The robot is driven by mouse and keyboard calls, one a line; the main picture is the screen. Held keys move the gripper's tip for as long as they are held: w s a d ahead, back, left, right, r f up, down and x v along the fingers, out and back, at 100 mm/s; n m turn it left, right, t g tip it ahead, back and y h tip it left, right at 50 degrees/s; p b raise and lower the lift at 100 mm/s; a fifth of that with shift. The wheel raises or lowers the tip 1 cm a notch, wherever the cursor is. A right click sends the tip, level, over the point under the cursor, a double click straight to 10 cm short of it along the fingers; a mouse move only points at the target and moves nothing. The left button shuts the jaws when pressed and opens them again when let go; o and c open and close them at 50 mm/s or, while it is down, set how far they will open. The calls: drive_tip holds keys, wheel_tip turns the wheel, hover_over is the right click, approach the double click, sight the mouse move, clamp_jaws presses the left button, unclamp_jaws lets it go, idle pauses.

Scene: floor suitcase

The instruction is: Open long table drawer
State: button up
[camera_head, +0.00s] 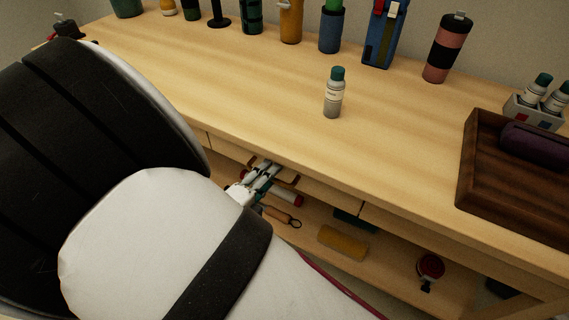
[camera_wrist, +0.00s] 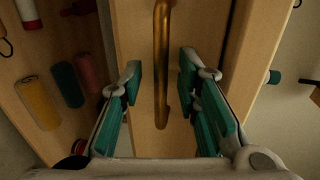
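The long wooden table (camera_head: 250,90) has drawer fronts under its top edge. A drawer front (camera_head: 325,192) shows just right of my gripper (camera_head: 264,176). In the wrist view the wooden drawer front (camera_wrist: 135,35) bears a long brass bar handle (camera_wrist: 161,60). My gripper (camera_wrist: 160,75) is open, its teal-padded fingers on either side of the handle, with gaps visible on both sides. In the head view my arm hides the left part of the table front.
A bottle (camera_head: 334,93) stands on the tabletop, with several containers along the back. A dark wooden tray (camera_head: 480,165) is at the right. The shelf below holds a yellow cylinder (camera_head: 342,243) and a red round item (camera_head: 431,267).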

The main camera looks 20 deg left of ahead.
drive_tip(key=shift+w, duration=0.25)
clamp_jaws()
drive_tip(key=shift+s, duration=0.15)
